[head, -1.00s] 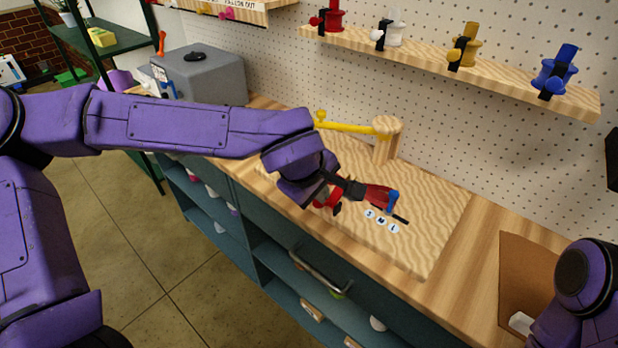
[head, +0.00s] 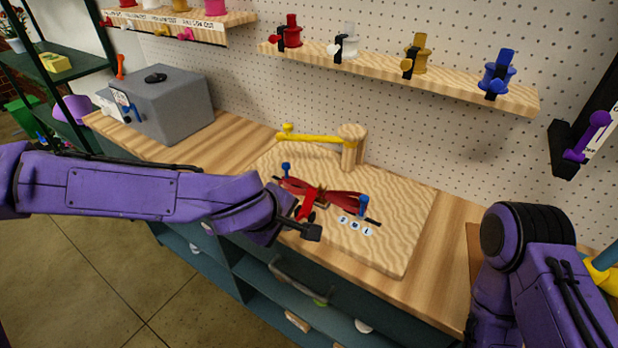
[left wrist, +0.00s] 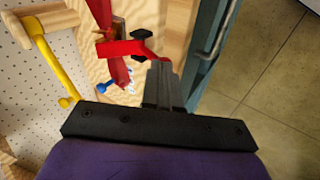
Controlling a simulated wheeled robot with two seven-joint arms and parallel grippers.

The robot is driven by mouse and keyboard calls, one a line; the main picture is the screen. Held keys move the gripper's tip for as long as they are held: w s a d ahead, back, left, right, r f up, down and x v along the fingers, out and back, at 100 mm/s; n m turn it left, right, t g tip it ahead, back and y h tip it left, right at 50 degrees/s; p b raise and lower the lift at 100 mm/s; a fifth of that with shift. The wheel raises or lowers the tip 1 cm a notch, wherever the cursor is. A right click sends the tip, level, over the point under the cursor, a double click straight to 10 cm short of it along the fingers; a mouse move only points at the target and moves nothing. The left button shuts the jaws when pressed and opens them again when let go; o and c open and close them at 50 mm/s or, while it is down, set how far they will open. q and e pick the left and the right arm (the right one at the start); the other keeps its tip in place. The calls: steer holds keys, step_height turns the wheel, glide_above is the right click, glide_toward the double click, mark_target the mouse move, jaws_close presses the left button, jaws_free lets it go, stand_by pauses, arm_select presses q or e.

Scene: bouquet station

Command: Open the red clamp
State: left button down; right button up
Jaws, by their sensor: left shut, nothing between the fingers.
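The red clamp (head: 307,208) sits at the middle of a dark red bundle (head: 343,200) on the wavy-grained wooden board. In the left wrist view the clamp (left wrist: 122,48) is a red bar with a bent red arm beside a black knob (left wrist: 145,40). My left gripper (head: 314,232) is shut and empty, just on the near side of the clamp. In the left wrist view its fingers (left wrist: 162,78) end close to the bent red arm; I cannot tell whether they touch it. My right gripper is out of view; only my right arm shows.
Blue pegs (head: 363,205) stand by the bundle. A wooden post with a yellow arm (head: 310,138) stands behind it. A grey box (head: 172,105) is at the left of the bench. A shelf of colored clamps (head: 400,72) hangs on the pegboard. Teal drawers (head: 265,290) are below.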

arm_select(q)
steer(key=p+v, duration=0.4)
steer(key=v, duration=0.8)
steer(key=shift+d+r+p, duration=0.3)
steer(key=shift+r+p, duration=0.1)
steer(key=shift+r, duration=0.05)
steer(key=shift+s, duration=0.15)
